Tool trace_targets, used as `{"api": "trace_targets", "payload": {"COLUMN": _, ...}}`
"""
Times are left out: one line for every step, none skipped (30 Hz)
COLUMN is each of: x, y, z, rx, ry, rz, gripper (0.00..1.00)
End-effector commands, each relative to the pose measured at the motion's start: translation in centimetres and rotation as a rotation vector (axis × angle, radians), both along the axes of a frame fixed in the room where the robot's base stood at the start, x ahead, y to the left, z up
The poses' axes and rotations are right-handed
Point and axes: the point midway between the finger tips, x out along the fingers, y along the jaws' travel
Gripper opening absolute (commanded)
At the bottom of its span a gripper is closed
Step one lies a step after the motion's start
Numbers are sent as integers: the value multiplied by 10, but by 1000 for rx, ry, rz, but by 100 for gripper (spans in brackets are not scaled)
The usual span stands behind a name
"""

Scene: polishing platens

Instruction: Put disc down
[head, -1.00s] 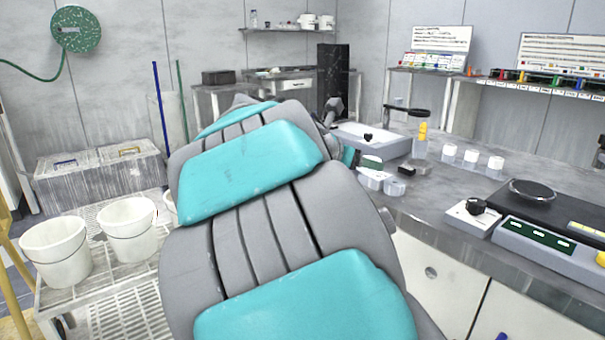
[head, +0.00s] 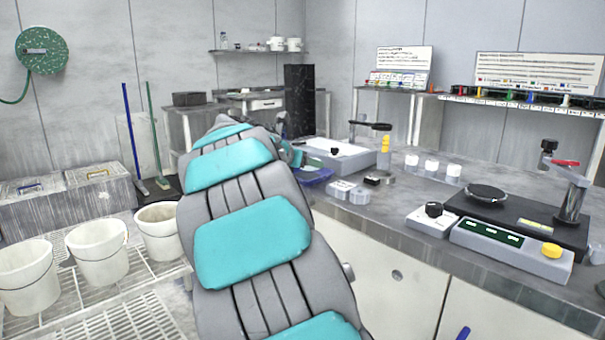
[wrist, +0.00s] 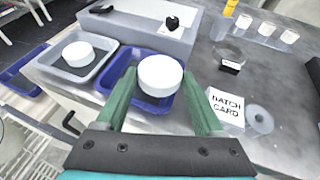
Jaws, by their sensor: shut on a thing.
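My gripper (wrist: 160,80) has green fingers and is shut on a white disc (wrist: 160,76), which sits between the fingertips. In the wrist view the disc is over the blue tray (wrist: 113,92) on the bench; I cannot tell whether it touches the tray floor. A second white disc (wrist: 78,54) lies in a pale grey tray (wrist: 45,69) to the left. In the head view the blue tray (head: 318,177) shows partly beside my arm, and the held disc is hidden.
A grey box with a black knob (wrist: 150,28) stands behind. Several white cups (head: 432,166) and a scale-like device (head: 500,235) stand farther right on the bench.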

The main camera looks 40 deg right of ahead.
Motion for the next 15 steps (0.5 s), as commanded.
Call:
{"api": "trace_targets", "payload": {"x": 9, "y": -5, "z": -3, "rx": 1, "ry": 0, "rz": 1, "gripper": 0}}
{"api": "trace_targets", "payload": {"x": 13, "y": -7, "z": -4, "rx": 1, "ry": 2, "rz": 1, "gripper": 0}}
{"api": "trace_targets", "payload": {"x": 19, "y": -10, "z": -5, "rx": 1, "ry": 2, "rz": 2, "gripper": 0}}
{"api": "trace_targets", "payload": {"x": 23, "y": -11, "z": -4, "rx": 1, "ry": 1, "rz": 3, "gripper": 0}}
{"api": "trace_targets", "payload": {"x": 26, "y": -13, "z": -3, "rx": -1, "ry": -1, "rz": 3, "gripper": 0}}
{"api": "trace_targets", "payload": {"x": 30, "y": -15, "z": -3, "rx": 0, "ry": -1, "rz": 3, "gripper": 0}}
{"api": "trace_targets", "payload": {"x": 32, "y": -16, "z": -4, "rx": 0, "ry": -1, "rz": 3, "gripper": 0}}
{"api": "trace_targets", "payload": {"x": 33, "y": -18, "z": -4, "rx": 0, "ry": 0, "rz": 2, "gripper": 0}}
{"api": "trace_targets", "payload": {"x": 35, "y": -19, "z": -5, "rx": 0, "ry": 2, "rz": 2, "gripper": 0}}
{"api": "trace_targets", "payload": {"x": 36, "y": -20, "z": -5, "rx": 0, "ry": 2, "rz": 1, "gripper": 0}}
{"api": "trace_targets", "payload": {"x": 37, "y": -20, "z": -6, "rx": 0, "ry": 2, "rz": 1, "gripper": 0}}
{"api": "trace_targets", "payload": {"x": 37, "y": -21, "z": -6, "rx": 0, "ry": 2, "rz": 1, "gripper": 0}}
{"api": "trace_targets", "payload": {"x": 37, "y": -21, "z": -8, "rx": 0, "ry": 2, "rz": 0, "gripper": 0}}
{"api": "trace_targets", "payload": {"x": 37, "y": -21, "z": -10, "rx": 0, "ry": 2, "rz": 0, "gripper": 0}}
{"api": "trace_targets", "payload": {"x": 37, "y": -21, "z": -13, "rx": 0, "ry": 2, "rz": 0, "gripper": 0}}
